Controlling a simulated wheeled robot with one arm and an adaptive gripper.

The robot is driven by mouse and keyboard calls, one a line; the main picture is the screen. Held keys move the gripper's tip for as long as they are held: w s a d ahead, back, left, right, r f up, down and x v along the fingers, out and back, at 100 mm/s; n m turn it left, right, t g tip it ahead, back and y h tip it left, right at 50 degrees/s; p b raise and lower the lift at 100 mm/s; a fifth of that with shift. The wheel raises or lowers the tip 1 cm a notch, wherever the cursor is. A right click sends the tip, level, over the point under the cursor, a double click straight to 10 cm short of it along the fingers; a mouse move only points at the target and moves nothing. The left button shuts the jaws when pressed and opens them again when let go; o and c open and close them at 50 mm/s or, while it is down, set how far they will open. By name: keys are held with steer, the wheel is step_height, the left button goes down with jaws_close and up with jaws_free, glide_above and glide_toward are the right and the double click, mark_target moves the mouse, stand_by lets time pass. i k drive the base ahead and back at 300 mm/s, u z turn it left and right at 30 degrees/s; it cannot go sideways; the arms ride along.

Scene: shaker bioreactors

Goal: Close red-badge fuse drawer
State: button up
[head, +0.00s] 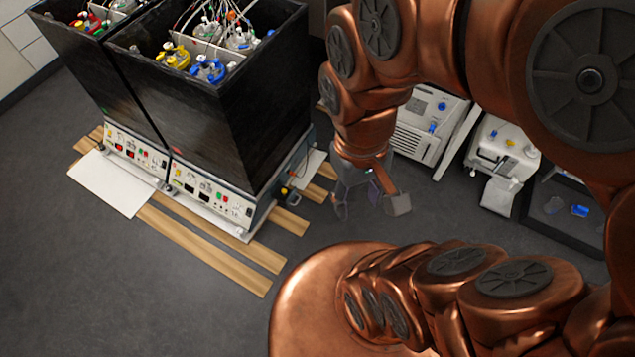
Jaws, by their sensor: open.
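Two black-walled shaker units stand side by side at the left. The nearer one (220,120) has a small red badge (177,150) low on its front wall; the farther one has a green badge (104,111). The red-badge unit's base has a front control panel (212,197). On its right side face, near the front corner, is a small dark fitting with an orange-red mark (285,190); I cannot tell whether this is the fuse drawer or how far out it is. My gripper (369,205) is open and empty, pointing down, to the right of that side face and apart from it.
Wooden slats (215,248) lie under the shakers and stick out on the floor. A white sheet (112,183) lies at the front left. White-grey equipment (425,122) and a white device (503,150) stand behind my arm. The grey floor in front is clear.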

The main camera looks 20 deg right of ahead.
mark_target(278, 196)
steer(key=u, duration=0.45)
steer(key=k, duration=0.6)
steer(key=u, duration=0.75)
steer(key=i, duration=1.05)
steer(key=z, duration=0.55)
